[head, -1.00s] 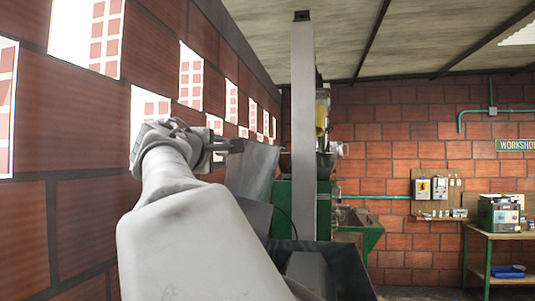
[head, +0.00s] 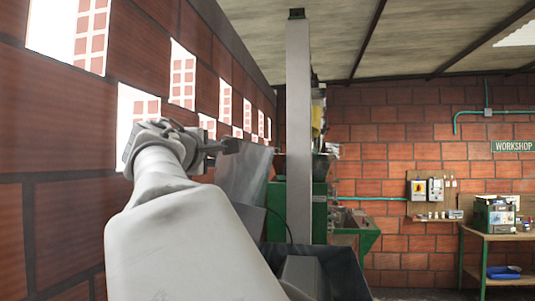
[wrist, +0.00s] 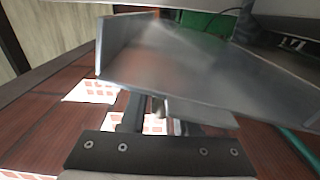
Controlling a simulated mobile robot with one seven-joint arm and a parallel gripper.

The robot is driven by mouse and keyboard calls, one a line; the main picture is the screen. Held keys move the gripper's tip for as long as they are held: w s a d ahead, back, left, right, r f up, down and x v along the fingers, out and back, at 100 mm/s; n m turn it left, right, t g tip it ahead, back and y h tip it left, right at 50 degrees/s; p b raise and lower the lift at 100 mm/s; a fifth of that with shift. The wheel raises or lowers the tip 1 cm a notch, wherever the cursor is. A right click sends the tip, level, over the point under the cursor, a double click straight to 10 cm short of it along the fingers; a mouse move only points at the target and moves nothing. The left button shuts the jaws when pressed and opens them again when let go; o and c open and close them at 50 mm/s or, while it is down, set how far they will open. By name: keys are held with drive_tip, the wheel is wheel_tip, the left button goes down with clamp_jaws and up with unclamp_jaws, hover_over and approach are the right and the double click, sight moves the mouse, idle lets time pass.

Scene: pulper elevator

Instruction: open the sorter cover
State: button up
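A grey sheet-metal panel, which looks like the sorter cover (head: 246,174), stands steeply tilted left of the tall post in the head view. It fills the upper middle of the wrist view (wrist: 190,65), with a folded flange along its left side. My gripper (head: 224,146) is at the panel's upper left edge, close to the brick wall. In the wrist view the two fingers (wrist: 158,118) reach to the panel's near edge, with a small metal piece between them. The fingertips are partly hidden by the panel, so grip or contact is unclear.
The brick wall (head: 50,130) with patterned openings runs close along my arm's left side. A tall grey post (head: 299,130) and a green machine (head: 290,205) stand right of the panel. A dark open-topped metal bin (head: 345,270) is low in front. A workbench (head: 490,232) stands far right.

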clamp_jaws()
drive_tip(key=shift+r, duration=0.2)
idle(0.9)
